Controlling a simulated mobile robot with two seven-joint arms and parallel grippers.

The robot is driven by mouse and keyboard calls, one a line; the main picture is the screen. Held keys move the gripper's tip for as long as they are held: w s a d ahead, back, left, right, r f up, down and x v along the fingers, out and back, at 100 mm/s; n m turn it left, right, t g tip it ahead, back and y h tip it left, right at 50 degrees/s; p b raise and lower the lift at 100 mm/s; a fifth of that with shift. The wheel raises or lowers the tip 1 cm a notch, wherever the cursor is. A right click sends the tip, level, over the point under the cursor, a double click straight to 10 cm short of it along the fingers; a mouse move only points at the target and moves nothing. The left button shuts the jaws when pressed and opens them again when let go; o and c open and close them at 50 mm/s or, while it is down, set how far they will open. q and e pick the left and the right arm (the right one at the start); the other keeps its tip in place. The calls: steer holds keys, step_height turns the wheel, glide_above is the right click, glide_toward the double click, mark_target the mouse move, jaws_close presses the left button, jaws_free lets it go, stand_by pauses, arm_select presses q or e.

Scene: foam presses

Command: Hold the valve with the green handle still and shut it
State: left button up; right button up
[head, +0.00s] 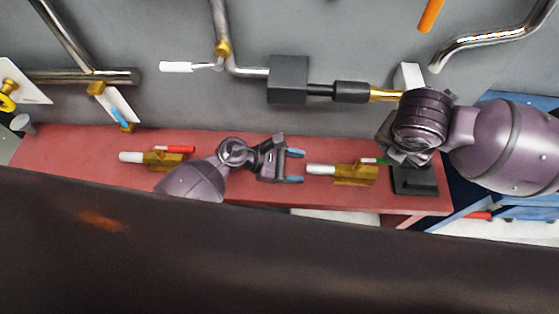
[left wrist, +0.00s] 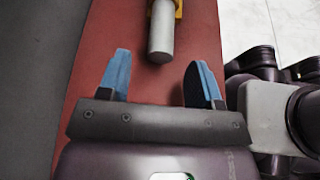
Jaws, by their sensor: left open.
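The valve with the green handle (head: 352,176) lies on the red bench. It has a brass body and a pale grey pipe end pointing left; a small part of the green handle (head: 371,161) shows beside my right gripper. My left gripper (head: 297,166) is open and empty, just left of the pipe end. In the left wrist view, the pipe end (left wrist: 161,36) lies ahead, between the lines of the blue fingertips (left wrist: 160,75). My right gripper (head: 398,153) points down at the valve's right end; its fingers are mostly hidden, so its grip is unclear.
Another brass valve with a red handle (head: 165,158) lies on the red bench (head: 70,150) at the left. A black stand (head: 415,181) is under my right gripper. Pipes and a dark grey box (head: 288,80) are along the grey wall behind.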

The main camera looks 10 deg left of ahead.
mark_target(308, 169)
arm_select(q)
steer(key=shift+x, duration=1.85)
jaws_close()
arm_select(e)
jaws_close()
steer(key=w+d+r+m+g+y, duration=0.1)
steer(key=w+d+r+m+g, duration=0.1)
steer(key=d+m+g, duration=0.45)
steer(key=shift+w+d+m+t+y, duration=0.1)
steer(key=shift+w+d+m+y, duration=0.1)
steer(key=shift+w+m+y, duration=0.55)
steer(key=shift+w+d+m+t+y, duration=0.1)
steer(key=shift+w+d+m+y, duration=0.15)
steer(key=shift+w+m+y, duration=0.6)
steer(key=shift+w+d+m+t+y, duration=0.1)
steer(key=shift+w+d+m+y, duration=0.2)
steer(key=shift+w+y, duration=0.5)
